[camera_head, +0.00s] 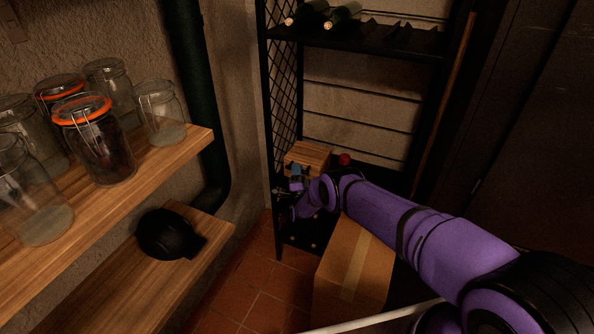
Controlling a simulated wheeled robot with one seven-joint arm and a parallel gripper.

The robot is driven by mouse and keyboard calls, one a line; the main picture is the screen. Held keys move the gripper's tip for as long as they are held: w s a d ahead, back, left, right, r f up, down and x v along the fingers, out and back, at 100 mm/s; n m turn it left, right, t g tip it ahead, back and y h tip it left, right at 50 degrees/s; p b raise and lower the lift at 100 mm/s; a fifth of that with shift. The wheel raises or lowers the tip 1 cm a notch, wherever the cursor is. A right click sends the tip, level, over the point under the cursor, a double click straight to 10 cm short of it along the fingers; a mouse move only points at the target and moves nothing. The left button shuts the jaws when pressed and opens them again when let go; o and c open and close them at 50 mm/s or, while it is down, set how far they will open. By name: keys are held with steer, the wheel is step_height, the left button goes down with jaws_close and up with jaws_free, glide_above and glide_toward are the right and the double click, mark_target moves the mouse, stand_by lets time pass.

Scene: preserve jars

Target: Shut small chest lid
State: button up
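A small wooden chest (308,155) stands low in the black rack, at the back of the room. Its pale slatted wood shows above my wrist; its front is partly hidden by my arm, and I cannot tell how far its lid is open. My purple arm reaches in from the lower right. My gripper (282,191) is in front of the chest, at its lower left. It is small and dark here, so I cannot tell whether its fingers are open or touch the chest.
The black rack (352,38) holds bottles (340,15) on top; its mesh side is left of the chest. A cardboard box (350,268) stands below my arm. Wooden shelves (185,150) with glass jars (98,140) and a black round object (165,234) are at left. Tiled floor (255,285) lies between.

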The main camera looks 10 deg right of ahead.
steer(key=shift+o, duration=0.8)
steer(key=shift+s+f, duration=0.1)
steer(key=d+v, duration=0.1)
steer(key=v, duration=0.9)
steer(key=shift+s+a+f, duration=0.25)
steer(key=shift+s+a, duration=0.05)
steer(key=shift+a, duration=0.25)
